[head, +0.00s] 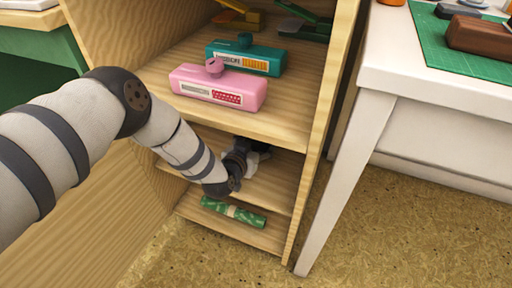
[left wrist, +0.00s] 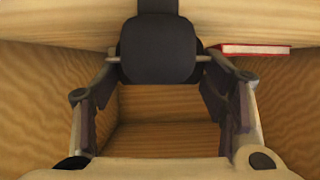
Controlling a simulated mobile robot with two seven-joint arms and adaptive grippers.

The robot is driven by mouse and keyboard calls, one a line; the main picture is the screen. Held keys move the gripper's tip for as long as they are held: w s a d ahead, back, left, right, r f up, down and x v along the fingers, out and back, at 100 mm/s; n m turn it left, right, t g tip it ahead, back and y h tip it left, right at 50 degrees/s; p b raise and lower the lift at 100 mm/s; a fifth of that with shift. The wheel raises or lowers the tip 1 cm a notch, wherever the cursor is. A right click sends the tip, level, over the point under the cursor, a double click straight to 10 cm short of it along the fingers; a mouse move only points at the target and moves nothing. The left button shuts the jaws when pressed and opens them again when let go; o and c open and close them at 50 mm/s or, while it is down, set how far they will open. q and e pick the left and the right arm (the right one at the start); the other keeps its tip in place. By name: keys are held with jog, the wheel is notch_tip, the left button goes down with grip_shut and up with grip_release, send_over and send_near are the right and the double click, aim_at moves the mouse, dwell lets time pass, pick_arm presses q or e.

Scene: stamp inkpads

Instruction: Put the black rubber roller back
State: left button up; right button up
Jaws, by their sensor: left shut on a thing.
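The black rubber roller (left wrist: 158,48) shows in the left wrist view as a dark rounded body with a thin pale rod across it. My left gripper (left wrist: 158,85) has its fingers on both sides of the roller, at the rod ends, and is shut on it. In the head view my left gripper (head: 240,162) reaches into the lower compartment of the wooden shelf unit (head: 318,128). The roller cannot be made out clearly there, behind the gripper. Whether it touches the shelf board cannot be told. My right gripper is not in view.
A pink inkpad (head: 218,90) and a teal inkpad (head: 245,58) stand on the shelf above. A green patterned roll (head: 234,212) lies on the bottom shelf. A flat red-edged object (left wrist: 254,49) is right of the roller. A white table (head: 400,70) stands right.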

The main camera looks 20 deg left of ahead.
pick_arm(q)
jog(key=shift+f, duration=0.15)
jog(key=o, duration=1.2)
jog(key=shift+o, duration=0.2)
jog(key=shift+r, duration=0.25)
jog(key=p+v, duration=0.5)
jog(key=v, duration=0.6)
jog(key=shift+r, duration=0.1)
jog(key=shift+s, duration=0.55)
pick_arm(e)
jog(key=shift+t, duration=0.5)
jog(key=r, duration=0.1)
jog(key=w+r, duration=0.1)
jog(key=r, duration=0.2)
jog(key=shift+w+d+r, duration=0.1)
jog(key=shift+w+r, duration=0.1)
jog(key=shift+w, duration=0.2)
